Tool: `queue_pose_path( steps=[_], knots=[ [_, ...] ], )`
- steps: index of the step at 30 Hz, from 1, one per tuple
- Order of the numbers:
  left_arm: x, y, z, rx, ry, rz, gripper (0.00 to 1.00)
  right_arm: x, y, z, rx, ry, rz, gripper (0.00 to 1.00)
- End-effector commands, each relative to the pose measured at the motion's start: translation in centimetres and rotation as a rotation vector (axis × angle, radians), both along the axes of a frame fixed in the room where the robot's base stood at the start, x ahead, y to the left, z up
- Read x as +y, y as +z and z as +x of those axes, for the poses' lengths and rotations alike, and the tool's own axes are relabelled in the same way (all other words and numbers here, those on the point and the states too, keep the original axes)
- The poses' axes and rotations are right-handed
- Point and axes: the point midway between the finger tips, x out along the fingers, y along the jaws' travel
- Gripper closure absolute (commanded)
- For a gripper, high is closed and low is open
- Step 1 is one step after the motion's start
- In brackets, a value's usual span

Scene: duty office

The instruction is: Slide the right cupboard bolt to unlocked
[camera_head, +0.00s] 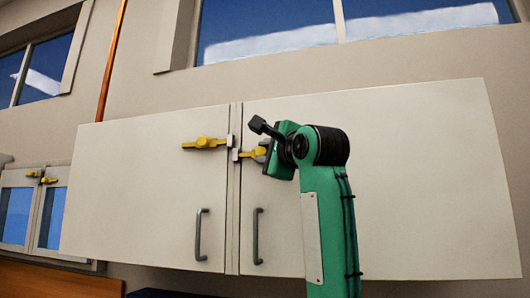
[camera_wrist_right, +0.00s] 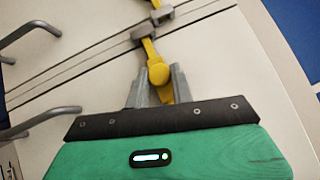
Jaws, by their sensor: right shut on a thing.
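The right cupboard bolt (camera_head: 257,152) is a yellow bar with a knob on the right white door, beside the seam between the doors. In the right wrist view its yellow knob (camera_wrist_right: 158,73) sits between the fingers, and its bar runs up to a grey bracket (camera_wrist_right: 143,33) at the seam. My right gripper (camera_wrist_right: 162,86) is shut on this bolt. In the head view, my right gripper (camera_head: 271,151) partly covers the bolt from the right. How far the bar reaches into the bracket is hard to tell. My left gripper is not in view.
A second yellow bolt (camera_head: 204,143) is on the left door, with its bracket at the seam. Grey handles (camera_head: 201,234) (camera_head: 257,236) stick out below the bolts. Another cupboard with blue panes (camera_head: 15,214) hangs at far left. Windows are above.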

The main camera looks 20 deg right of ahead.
Motion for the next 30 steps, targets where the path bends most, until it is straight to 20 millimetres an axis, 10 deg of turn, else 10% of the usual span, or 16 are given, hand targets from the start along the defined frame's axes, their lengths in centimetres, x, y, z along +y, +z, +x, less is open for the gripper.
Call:
queue_pose_path(
  steps=[20, 21, 23, 30],
  knots=[
    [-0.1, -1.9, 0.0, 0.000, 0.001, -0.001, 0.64, -3.3, 0.0, -2.2, 0.000, -0.001, -0.002, 1.00],
    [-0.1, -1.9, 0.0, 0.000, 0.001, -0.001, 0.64, -3.3, 0.0, -2.2, 0.000, -0.001, -0.002, 0.71],
    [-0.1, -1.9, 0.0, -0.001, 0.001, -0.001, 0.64, -3.3, 0.0, -2.2, 0.000, -0.001, -0.002, 0.59],
    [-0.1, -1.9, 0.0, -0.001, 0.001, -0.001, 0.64, -3.2, 0.0, -2.2, 0.000, 0.000, -0.001, 0.55]
  ],
)
